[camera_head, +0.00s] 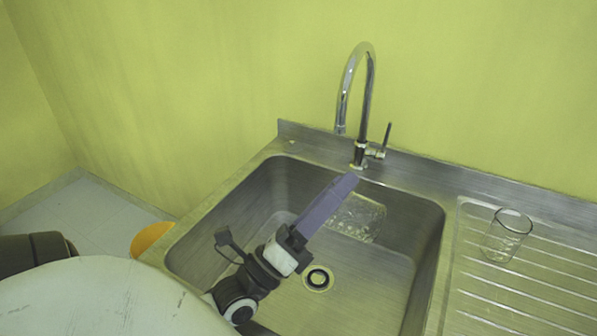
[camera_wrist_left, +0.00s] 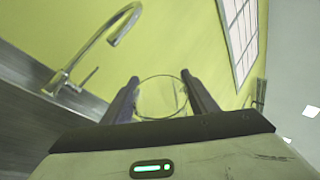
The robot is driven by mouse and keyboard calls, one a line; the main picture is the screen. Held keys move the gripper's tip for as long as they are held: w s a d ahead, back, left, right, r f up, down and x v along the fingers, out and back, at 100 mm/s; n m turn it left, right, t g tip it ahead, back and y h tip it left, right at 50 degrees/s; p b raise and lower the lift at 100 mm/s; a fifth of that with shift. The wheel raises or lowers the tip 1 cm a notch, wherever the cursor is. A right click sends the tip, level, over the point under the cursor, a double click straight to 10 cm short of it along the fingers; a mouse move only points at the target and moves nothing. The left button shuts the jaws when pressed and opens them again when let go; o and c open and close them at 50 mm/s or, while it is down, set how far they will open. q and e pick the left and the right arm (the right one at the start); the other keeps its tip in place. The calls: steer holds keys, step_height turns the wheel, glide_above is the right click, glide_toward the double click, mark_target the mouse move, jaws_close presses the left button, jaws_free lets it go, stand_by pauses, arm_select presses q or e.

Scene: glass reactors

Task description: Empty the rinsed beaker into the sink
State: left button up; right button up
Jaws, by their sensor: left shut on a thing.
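My left gripper (camera_head: 345,188) is over the sink basin (camera_head: 400,268), its purple fingers shut on a clear glass beaker (camera_head: 362,222). In the head view the beaker lies tilted on its side, partly hidden by the fingers. I cannot tell whether liquid is in it or running out. In the left wrist view the round rim of the beaker (camera_wrist_left: 162,82) shows between the two fingers of the left gripper (camera_wrist_left: 160,90). The drain (camera_head: 318,279) is on the basin floor, nearer than the beaker in the picture. My right gripper is not in view.
A chrome tap (camera_head: 358,95) with a side lever arches up behind the basin, close to the held beaker. A second glass beaker (camera_head: 507,237) stands upright on the ribbed drainboard (camera_head: 480,300) at right. An orange thing (camera_head: 152,238) is left of the sink.

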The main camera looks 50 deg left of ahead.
arm_select(q)
steer(key=shift+s+a+r+n+t+y, duration=0.35)
steer(key=shift+a+r+n+y, duration=0.2)
steer(key=shift+n, duration=0.2)
steer(key=shift+s+a+r+n+t+y, duration=0.35)
steer(key=shift+a+r+n+y, duration=0.15)
steer(key=shift+n, duration=0.25)
steer(key=n+y, duration=0.1)
steer(key=r+n+y, duration=0.1)
steer(key=n+y, duration=0.1)
steer(key=n, duration=0.1)
steer(key=shift+s+a+r+t+y, duration=0.2)
steer(key=shift+a+r+t+y, duration=0.15)
steer(key=shift+t, duration=0.05)
steer(key=shift+s+a+n+y+b, duration=0.1)
steer(key=shift+a+n+y+b, duration=0.1)
steer(key=shift+n+y, duration=0.4)
steer(key=shift+s+a+n+y+b, duration=0.1)
steer(key=shift+n+y+b, duration=0.1)
steer(key=shift+n+y, duration=0.4)
steer(key=n+y, duration=0.1)
steer(key=r+n+y, duration=0.1)
steer(key=n, duration=0.1)
steer(key=n+y, duration=0.1)
steer(key=y, duration=0.1)
steer(key=shift+s+a+r+p, duration=0.15)
steer(key=shift+a+r+p, duration=0.15)
steer(key=shift+p, duration=0.05)
